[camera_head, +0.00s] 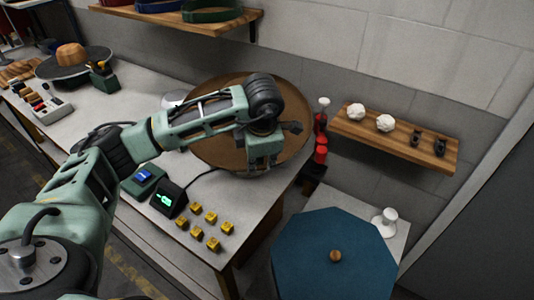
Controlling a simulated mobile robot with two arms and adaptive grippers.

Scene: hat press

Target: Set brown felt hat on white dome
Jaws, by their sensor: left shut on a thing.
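The brown felt hat (213,145) shows as a wide round brown shape at the back right of the grey table, largely covered by my left arm. My left gripper (264,166) points down at its near right part and is shut on it. I cannot tell how high the hat is above the table. A small white rounded thing (173,98) shows just left of the hat, partly behind my arm; I cannot tell whether it is the white dome. No other white dome shows clearly. My right gripper is not in view.
Several yellow cubes (197,231) and a black box with a green screen (168,199) stand at the front. Red bottles (320,150) stand right of the hat, near a wooden shelf (400,139). A blue octagonal thing (310,260) is at lower right.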

